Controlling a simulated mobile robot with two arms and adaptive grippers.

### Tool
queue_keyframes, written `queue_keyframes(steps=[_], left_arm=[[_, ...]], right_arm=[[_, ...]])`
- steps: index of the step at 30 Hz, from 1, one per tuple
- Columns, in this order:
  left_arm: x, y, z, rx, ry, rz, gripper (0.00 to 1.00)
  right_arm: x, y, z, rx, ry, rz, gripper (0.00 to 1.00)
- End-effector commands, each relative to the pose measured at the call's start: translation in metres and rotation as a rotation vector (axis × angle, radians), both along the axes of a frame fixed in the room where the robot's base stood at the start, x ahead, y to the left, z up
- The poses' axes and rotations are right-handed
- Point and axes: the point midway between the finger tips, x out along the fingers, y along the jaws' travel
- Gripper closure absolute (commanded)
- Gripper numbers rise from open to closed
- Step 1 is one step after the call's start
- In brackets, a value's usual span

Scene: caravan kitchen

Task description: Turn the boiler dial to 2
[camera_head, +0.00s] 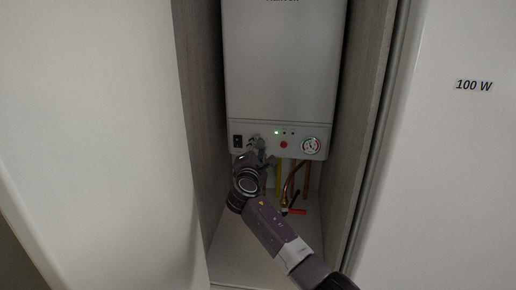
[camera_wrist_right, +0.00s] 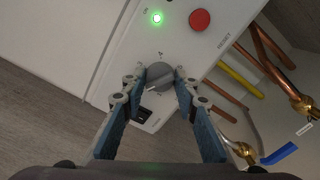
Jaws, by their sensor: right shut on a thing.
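The white boiler (camera_head: 282,65) hangs in a narrow recess, with a control panel along its lower front. The round grey boiler dial (camera_wrist_right: 159,74) shows in the right wrist view, between the fingertips of my right gripper (camera_wrist_right: 160,82). The gripper is shut on the dial, one finger on each side. In the head view my right gripper (camera_head: 257,152) covers most of the dial at the panel's left part. My left gripper is not in view.
A green light (camera_wrist_right: 156,18) is lit beside a red reset button (camera_wrist_right: 200,19). A round gauge (camera_head: 311,145) sits at the panel's right. Copper and yellow pipes with valves hang below. Wood-grain side walls (camera_head: 362,110) closely flank the boiler.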

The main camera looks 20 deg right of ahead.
Motion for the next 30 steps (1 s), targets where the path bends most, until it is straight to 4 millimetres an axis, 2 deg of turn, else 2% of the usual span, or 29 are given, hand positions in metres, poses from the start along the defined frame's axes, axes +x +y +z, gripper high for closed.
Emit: queue_keyframes(steps=[2,3,7,16,20,23,30], left_arm=[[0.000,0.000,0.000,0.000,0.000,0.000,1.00],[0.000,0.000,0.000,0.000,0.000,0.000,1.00],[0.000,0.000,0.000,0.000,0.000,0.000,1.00],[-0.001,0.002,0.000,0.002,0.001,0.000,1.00],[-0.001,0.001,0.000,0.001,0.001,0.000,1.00],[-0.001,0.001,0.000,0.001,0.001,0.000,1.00],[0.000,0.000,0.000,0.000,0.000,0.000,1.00]], right_arm=[[0.000,0.000,-0.003,0.002,0.004,0.000,0.96],[0.000,0.000,-0.003,0.002,0.004,0.000,0.69],[0.000,0.000,-0.002,0.002,0.003,0.000,0.55],[-0.001,0.001,-0.001,0.002,0.001,0.000,0.55],[-0.007,0.005,-0.001,0.001,0.000,0.002,0.55],[-0.017,0.012,-0.001,0.002,-0.001,0.003,0.55],[-0.056,0.035,-0.002,0.004,0.001,0.003,0.55]])
